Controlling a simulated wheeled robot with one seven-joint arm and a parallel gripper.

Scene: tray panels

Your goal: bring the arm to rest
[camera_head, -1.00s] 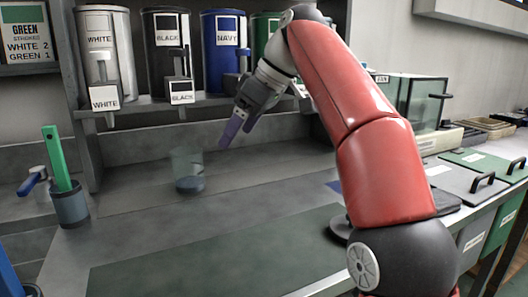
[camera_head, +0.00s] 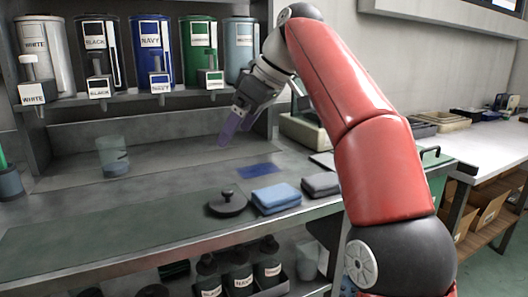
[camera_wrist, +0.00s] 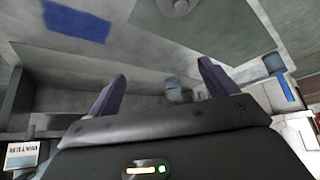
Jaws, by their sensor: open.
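My red arm (camera_head: 375,165) reaches up from the lower right and bends down to the left. My gripper (camera_head: 232,125) hangs above the back part of the grey counter (camera_head: 165,185), in front of the dispenser shelf. Its purple fingers are apart in the wrist view (camera_wrist: 160,95), with nothing between them. A clear cup (camera_head: 113,158) with a dark bottom stands on the counter, left of and apart from my gripper. In the wrist view the cup (camera_wrist: 173,92) shows beyond the fingers.
Dispensers line the shelf, including white (camera_head: 44,55), black (camera_head: 97,50), navy (camera_head: 152,50) and green (camera_head: 198,50). A round dark lid (camera_head: 228,204), a blue cloth (camera_head: 276,198) and a grey cloth (camera_head: 321,185) lie at the counter's front right. Bottles (camera_head: 238,272) stand below. The counter's middle is clear.

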